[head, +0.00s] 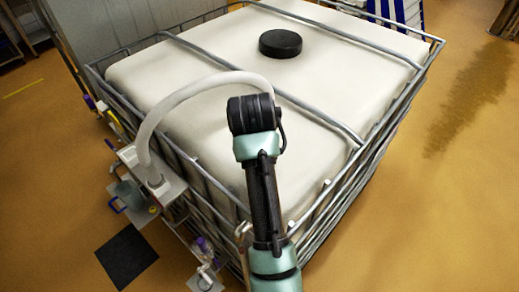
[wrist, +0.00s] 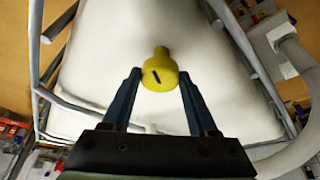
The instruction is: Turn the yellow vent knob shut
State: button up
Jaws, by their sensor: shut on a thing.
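The yellow vent knob (wrist: 159,72) is in the middle of the wrist view, in front of the white tank wall (wrist: 140,30). It is round, with a narrower stub at its top and a short slanted dark mark on its face. My gripper (wrist: 160,76) has one finger on each side of the knob and is shut on it. In the head view my arm shows over the caged tank (head: 330,70); I cannot make out the gripper or the knob there.
Metal cage bars (head: 310,112) surround the tank, which has a black lid (head: 280,43) on top. A thick white hose (head: 180,97) arches at the left, near a bracket (head: 155,180) with small fittings. The floor at the right is clear.

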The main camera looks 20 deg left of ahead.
jog(key=m+p, duration=0.1)
jog(key=m, duration=0.1)
jog(key=m+h+p, duration=0.1)
jog(key=shift+a+r+m, duration=0.2)
jog(key=shift+m, duration=0.2)
jog(key=m+h+p, duration=0.1)
jog(key=m, duration=0.1)
jog(key=shift+m, duration=0.4)
jog(key=m+h, duration=0.1)
jog(key=m, duration=0.1)
jog(key=m+h, duration=0.1)
jog(key=m, duration=0.2)
jog(key=shift+w+a+f+g, duration=0.1)
jog(key=shift+f+g, duration=0.05)
jog(key=shift+g, duration=0.15)
jog(key=shift+m, duration=0.3)
jog(key=o, duration=1.4)
jog(key=shift+c, duration=0.2)
jog(key=b+v, duration=0.1)
jog(key=v, duration=0.3)
jog(key=shift+a+b, duration=0.15)
jog(key=shift+b, duration=0.25)
jog(key=p+v, duration=0.7)
jog(key=v, duration=0.2)
jog(key=shift+w, duration=0.2)
